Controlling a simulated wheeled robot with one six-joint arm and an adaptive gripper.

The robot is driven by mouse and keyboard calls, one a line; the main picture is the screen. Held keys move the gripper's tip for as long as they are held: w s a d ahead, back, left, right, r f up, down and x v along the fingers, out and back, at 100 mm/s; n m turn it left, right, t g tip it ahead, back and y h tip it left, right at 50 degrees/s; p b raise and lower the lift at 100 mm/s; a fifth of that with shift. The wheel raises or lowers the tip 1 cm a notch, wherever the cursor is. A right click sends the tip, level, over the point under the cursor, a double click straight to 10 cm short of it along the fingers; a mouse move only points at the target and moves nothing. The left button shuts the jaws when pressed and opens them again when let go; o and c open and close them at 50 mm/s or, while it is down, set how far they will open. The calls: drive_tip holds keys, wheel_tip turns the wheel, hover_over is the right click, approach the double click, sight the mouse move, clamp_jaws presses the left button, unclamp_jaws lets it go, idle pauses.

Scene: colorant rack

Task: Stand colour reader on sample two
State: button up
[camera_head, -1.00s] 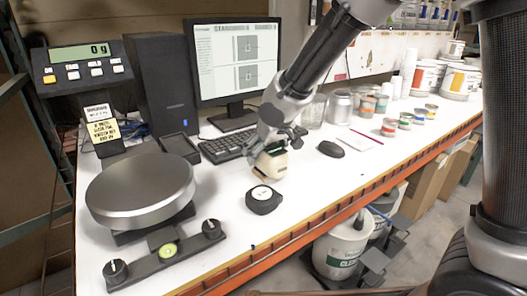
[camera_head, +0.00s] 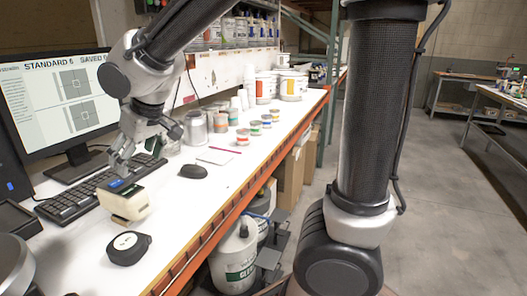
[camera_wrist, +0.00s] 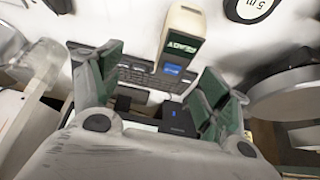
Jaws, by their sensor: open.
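The colour reader looks to be the cream block (camera_head: 126,204) with a dark green top and a blue screen, on the white bench in front of the keyboard. In the wrist view the reader (camera_wrist: 182,38) shows beyond the fingers, its label and blue screen facing me. My gripper (camera_head: 126,160) is open just above and behind it; in the wrist view my gripper (camera_wrist: 166,78) has its green-padded fingers wide apart with nothing held. Several small banded cans (camera_head: 254,128) stand farther along the bench; I cannot tell which is sample two.
A black tape measure (camera_head: 129,247) lies in front of the reader. The keyboard (camera_head: 75,197) and monitor (camera_head: 60,105) are behind. The bench's orange front edge (camera_head: 225,219) runs alongside.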

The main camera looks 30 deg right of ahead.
drive_tip(key=s+d+r+m+h, duration=0.15)
drive_tip(key=s+d, duration=0.25)
drive_tip(key=d, duration=0.7)
drive_tip(key=s+d+r+m+h, duration=0.15)
drive_tip(key=s+d, duration=0.25)
drive_tip(key=d, duration=0.6)
drive_tip(key=s+d+f+m, duration=0.1)
drive_tip(key=s+d+m, duration=0.2)
drive_tip(key=s+d, duration=0.5)
drive_tip(key=s, duration=0.4)
drive_tip(key=shift+d+f+g, duration=0.2)
drive_tip(key=shift+g, duration=0.2)
